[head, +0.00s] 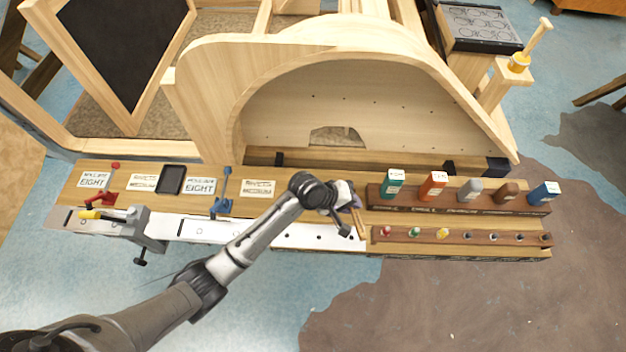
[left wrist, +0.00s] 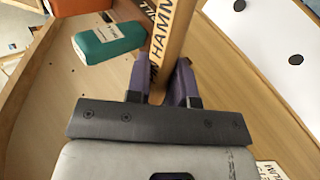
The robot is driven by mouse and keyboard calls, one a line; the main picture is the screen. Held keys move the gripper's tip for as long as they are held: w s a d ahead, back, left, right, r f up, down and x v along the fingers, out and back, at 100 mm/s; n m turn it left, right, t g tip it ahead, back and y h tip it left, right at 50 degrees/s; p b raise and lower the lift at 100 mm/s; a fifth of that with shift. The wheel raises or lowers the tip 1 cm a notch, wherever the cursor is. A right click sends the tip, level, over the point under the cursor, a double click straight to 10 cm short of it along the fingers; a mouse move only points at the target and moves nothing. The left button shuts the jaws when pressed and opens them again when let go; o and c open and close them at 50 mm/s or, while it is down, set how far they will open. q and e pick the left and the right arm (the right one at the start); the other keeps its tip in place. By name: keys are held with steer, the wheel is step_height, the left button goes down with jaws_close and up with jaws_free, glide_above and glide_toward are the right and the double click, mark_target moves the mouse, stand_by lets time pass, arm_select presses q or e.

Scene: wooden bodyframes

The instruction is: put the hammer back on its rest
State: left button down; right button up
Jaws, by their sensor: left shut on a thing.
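My left gripper (head: 355,203) is at the left end of the bottle rack, low over the bench. In the left wrist view its two purple fingers (left wrist: 163,84) are shut on a narrow light wooden bar, which looks like the handle of the hammer (left wrist: 176,38), with dark letters reading "HAMM". In the head view a short piece of the hammer (head: 359,224) shows beside the gripper. The hammer's head is not seen in either view. I cannot make out a hammer rest for certain. My right gripper is in neither view.
A dark rack (head: 460,207) holds several bottles; the teal bottle (head: 392,184) is nearest my gripper, also in the left wrist view (left wrist: 108,42). A lower rack (head: 400,243) holds small coloured pieces. A white strip (head: 300,236) lies left. A clamp (head: 150,225) stands far left.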

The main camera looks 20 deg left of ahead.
arm_select(q)
steer(key=shift+n+t+y, duration=0.3)
steer(key=shift+n, duration=0.4)
steer(key=a+f+b, duration=0.1)
steer(key=a+f, duration=0.1)
steer(key=a, duration=0.1)
steer(key=w+a+f+b, duration=0.1)
steer(key=a+f, duration=0.2)
steer(key=a, duration=0.1)
steer(key=a+f+b, duration=0.1)
steer(key=a+f, duration=0.1)
steer(key=a, duration=0.2)
steer(key=shift+w+f, duration=0.15)
steer(key=shift+f, duration=0.1)
steer(key=shift+f+b, duration=0.55)
steer(key=shift+f, duration=1.5)
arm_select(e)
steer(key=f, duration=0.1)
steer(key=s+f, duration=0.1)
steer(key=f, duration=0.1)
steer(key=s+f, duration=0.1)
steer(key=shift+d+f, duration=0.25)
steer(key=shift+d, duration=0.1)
arm_select(q)
steer(key=c, duration=1.3)
jaws_free()
steer(key=shift+f, duration=0.1)
